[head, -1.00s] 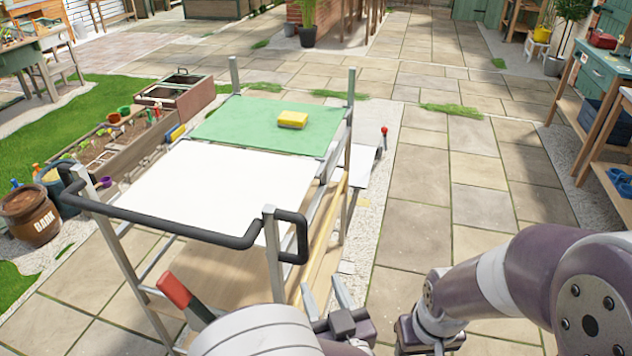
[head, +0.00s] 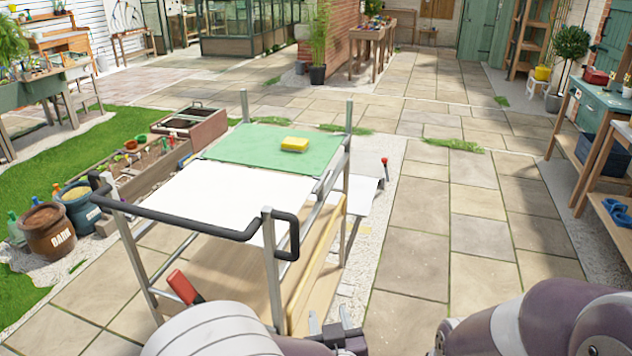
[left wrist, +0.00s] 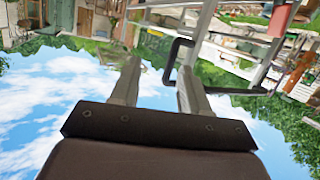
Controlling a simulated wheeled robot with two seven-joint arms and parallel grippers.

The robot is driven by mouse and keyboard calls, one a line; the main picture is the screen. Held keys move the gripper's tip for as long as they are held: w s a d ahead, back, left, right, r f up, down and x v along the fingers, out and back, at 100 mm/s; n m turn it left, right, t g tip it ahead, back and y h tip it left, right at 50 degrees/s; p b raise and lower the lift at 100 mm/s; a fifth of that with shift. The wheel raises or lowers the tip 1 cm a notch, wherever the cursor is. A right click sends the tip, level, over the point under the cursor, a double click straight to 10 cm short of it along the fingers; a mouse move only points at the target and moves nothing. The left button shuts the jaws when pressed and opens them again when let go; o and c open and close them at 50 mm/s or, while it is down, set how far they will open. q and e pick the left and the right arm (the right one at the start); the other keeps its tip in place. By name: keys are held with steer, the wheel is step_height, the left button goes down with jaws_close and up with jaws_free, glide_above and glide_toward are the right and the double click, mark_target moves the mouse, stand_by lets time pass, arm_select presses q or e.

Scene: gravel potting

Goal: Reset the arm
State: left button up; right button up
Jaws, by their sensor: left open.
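My left gripper (head: 330,318) is at the bottom middle of the head view, in front of the cart's near right side. Its two grey fingers stand apart with nothing between them. They also show spread and empty in the left wrist view (left wrist: 158,72), against sky, with the cart's black handle (left wrist: 173,62) beyond them. My right arm (head: 540,325) fills the lower right corner of the head view, and its gripper is out of the picture.
The metal cart (head: 270,270) has a white top panel (head: 205,200) and a green one (head: 255,148) bearing a yellow sponge (head: 294,144). A red-handled tool (head: 184,287) is at its near side. Paving (head: 450,220) to the right is clear.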

arm_select(q)
steer(key=s+a+f+m+g+p, duration=0.1)
steer(key=s+a+g, duration=0.5)
steer(key=a, duration=0.4)
steer(key=s+a+f+m+g+h+p, duration=0.1)
steer(key=s+a+g, duration=0.6)
steer(key=a, duration=0.3)
steer(key=shift+a+f+g+h+p, duration=0.25)
steer(key=shift+f+g+h+p, duration=0.05)
steer(key=shift+p, duration=0.1)
steer(key=shift+w, duration=0.1)
